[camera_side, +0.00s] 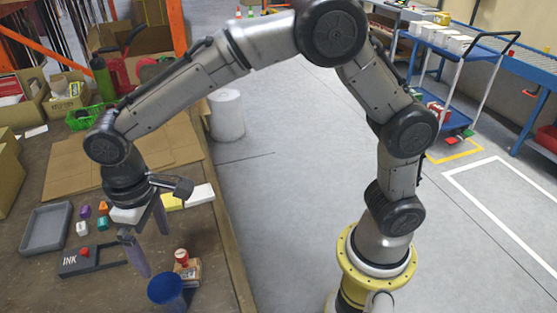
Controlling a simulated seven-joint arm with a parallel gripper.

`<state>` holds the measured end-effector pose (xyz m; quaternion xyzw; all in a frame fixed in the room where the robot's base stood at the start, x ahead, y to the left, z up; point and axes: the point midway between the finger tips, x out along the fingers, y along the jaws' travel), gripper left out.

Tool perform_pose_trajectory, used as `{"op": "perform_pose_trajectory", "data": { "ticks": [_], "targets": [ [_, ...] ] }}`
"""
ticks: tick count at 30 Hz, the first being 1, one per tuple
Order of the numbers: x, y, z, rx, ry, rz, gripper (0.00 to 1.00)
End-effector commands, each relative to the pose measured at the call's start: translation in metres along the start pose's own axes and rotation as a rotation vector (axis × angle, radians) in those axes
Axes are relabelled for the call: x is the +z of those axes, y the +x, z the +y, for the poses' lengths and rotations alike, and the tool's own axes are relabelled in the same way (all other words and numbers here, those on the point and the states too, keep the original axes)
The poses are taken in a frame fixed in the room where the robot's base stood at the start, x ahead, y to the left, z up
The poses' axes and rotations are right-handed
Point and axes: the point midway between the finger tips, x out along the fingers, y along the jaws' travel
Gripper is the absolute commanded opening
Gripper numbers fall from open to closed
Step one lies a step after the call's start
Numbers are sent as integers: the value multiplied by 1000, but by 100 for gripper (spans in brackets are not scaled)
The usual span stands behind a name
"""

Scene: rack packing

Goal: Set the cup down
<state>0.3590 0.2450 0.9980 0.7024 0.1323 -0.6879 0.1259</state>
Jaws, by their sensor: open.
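A blue cup (167,294) stands upright near the front of the brown work table, its lower part cut off by the picture's bottom edge. My gripper (153,254) points down over the table, its two fingers spread wide with nothing between them. The cup is in front of and slightly right of the fingers in the picture. The left fingertip ends close to the cup's rim in this view, and I cannot tell how far apart they are in depth.
A black INK pad (110,255) lies left of the fingers. A grey tray (26,243) and several small coloured pieces lie farther left. The table's wooden edge (234,254) runs along the right.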

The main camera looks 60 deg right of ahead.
Motion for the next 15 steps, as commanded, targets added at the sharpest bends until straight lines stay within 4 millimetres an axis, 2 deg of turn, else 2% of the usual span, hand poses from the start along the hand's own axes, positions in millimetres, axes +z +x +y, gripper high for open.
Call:
{"op": "perform_pose_trajectory", "data": {
  "ticks": [1, 5, 9, 12, 15],
  "targets": [
    [6, -17, 15, -5, 22, 28, 100],
    [40, -60, 62, -12, 86, 108, 100],
    [96, -96, 107, -6, 160, 204, 100],
    [140, -111, 131, 9, 212, 274, 100],
    [183, -117, 146, 31, 262, 340, 100]
  ]
}}
